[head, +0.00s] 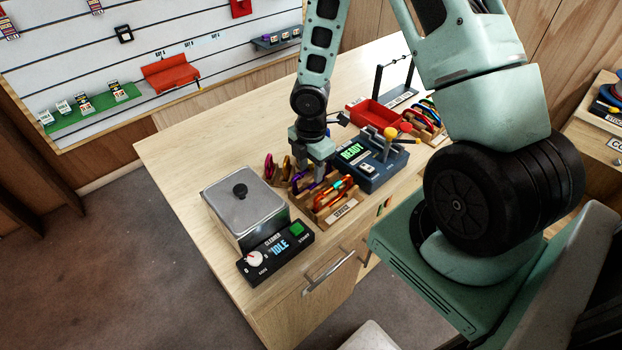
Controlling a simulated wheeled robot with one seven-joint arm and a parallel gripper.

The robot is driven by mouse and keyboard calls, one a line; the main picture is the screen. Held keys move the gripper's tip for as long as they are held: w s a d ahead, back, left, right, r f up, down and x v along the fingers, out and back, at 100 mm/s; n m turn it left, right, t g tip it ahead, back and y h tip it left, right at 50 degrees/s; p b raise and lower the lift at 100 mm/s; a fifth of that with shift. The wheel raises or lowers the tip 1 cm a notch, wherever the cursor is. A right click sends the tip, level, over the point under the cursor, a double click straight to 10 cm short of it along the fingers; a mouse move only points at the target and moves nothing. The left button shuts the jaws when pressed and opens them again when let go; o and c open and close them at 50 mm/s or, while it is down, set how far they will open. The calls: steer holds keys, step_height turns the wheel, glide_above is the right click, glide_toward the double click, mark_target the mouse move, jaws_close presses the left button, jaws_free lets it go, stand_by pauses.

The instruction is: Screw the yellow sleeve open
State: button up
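Several coloured carabiners stand in a wooden rack (322,216) with a label reading "SERVICE" on the bench. Red, orange and purple ones show, with small coloured parts on them. At this size I cannot tell which part is the yellow sleeve or whether it is screwed open or shut. My gripper (314,172) points down over the back of this rack, close to the carabiners. Its fingertips are small and partly lost among them, so I cannot tell whether it touches or holds one.
A metal cleaner tank (243,208) with a lid and an "IDLE" panel (275,258) stands left of the rack. The bench's back left is clear.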

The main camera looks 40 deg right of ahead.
steer(key=shift+w+p, duration=0.35)
steer(key=shift+w, duration=0.15)
steer(key=shift+r, duration=0.1)
steer(key=shift+r+p, duration=1.35)
steer(key=shift+r, duration=0.05)
steer(key=shift+f, duration=0.1)
steer(key=shift+s+b, duration=0.45)
steer(key=shift+s, duration=0.3)
steer(key=shift+a+f+b, duration=0.1)
steer(key=shift+f+b, duration=1.2)
steer(key=shift+f, duration=0.15)
